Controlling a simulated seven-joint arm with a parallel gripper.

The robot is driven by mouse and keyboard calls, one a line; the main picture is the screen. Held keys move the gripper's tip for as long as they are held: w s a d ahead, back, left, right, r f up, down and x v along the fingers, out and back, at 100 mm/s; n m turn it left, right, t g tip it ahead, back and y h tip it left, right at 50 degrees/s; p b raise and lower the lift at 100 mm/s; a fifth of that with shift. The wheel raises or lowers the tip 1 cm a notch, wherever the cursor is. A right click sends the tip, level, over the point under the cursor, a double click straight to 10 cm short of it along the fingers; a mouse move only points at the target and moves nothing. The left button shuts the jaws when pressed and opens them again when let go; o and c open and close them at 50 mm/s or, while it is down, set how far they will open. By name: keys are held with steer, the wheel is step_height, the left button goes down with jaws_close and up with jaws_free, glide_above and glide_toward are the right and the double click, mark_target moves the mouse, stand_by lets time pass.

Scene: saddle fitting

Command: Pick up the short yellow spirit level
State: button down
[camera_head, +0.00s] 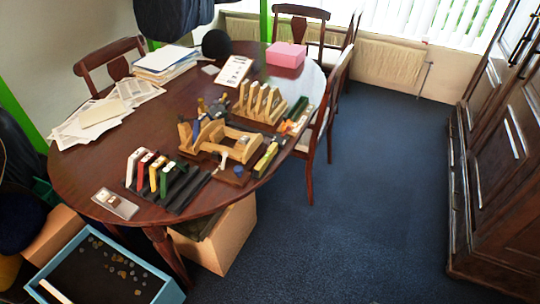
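Several slim bars, which look like spirit levels, stand tilted in a dark slotted rack (188,190) at the near edge of the table. Among them are a white bar (134,163), a red and white bar (145,168), a yellow bar (156,173) and a green bar (167,178). Another yellow piece (266,158) lies on a dark strip by the table's right edge. I cannot tell from here which yellow piece is the short spirit level. My gripper is not in view.
A wooden clamp-like fixture (238,149) stands mid-table beside the rack. Behind it are upright wooden pieces (262,103) and a green block (298,108). A pink box (286,54) and papers (165,62) lie farther back. Chairs (330,95) stand close to the right edge.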

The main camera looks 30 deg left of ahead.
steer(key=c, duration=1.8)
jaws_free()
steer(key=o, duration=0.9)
